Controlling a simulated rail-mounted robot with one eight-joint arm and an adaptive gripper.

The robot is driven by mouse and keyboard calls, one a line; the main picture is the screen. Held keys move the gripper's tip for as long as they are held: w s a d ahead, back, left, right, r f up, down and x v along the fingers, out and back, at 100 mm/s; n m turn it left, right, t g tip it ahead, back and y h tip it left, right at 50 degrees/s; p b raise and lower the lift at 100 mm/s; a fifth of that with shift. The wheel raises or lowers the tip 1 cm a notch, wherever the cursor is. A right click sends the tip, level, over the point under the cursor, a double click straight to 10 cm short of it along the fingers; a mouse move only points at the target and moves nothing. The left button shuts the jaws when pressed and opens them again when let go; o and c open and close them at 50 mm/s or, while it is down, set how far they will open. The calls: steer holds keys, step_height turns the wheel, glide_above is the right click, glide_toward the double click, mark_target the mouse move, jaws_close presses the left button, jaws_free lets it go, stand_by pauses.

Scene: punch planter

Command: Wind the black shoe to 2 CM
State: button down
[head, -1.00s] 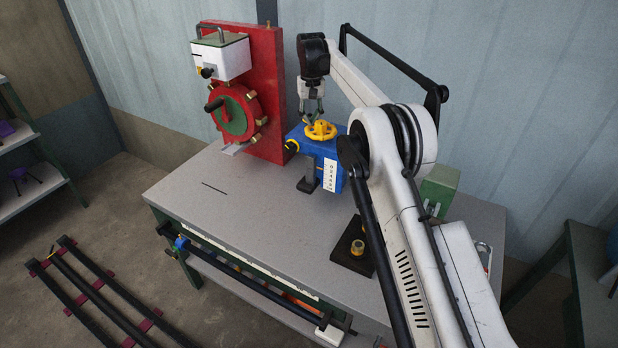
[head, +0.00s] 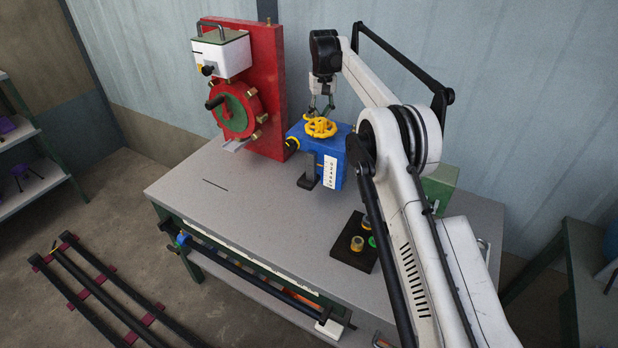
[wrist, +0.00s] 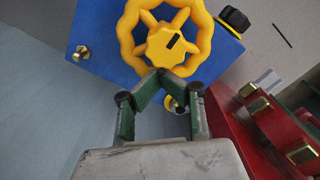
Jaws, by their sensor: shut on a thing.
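The black shoe (head: 307,182) is a small dark foot below the front of a blue housing (head: 330,150), close over the grey table. A white scale strip (head: 329,172) is on the housing's front; its marks are too small to read. A yellow handwheel (head: 320,127) lies flat on top of the housing and also shows in the wrist view (wrist: 168,45). My gripper (head: 320,110) is above the wheel, fingers down. In the wrist view, its green-padded fingertips (wrist: 160,76) meet at the wheel's near rim, shut on it.
A red panel (head: 270,90) with a white box (head: 221,55) and a red-green crank wheel (head: 238,112) stands left of the housing. A black block (head: 350,258) with round buttons is at the front right. The table's left part (head: 190,215) is clear.

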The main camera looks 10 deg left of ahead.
steer(key=shift+s+d+f+b, duration=0.15)
steer(key=shift+d+b, duration=0.25)
steer(key=shift+d, duration=0.2)
steer(key=shift+s+d+f+b, duration=0.15)
steer(key=shift+d+b, duration=0.2)
steer(key=shift+d, duration=0.25)
steer(key=shift+d+r, duration=0.1)
steer(key=shift+r, duration=0.05)
steer(key=shift+r+p, duration=2.5)
steer(key=shift+r, duration=1.6)
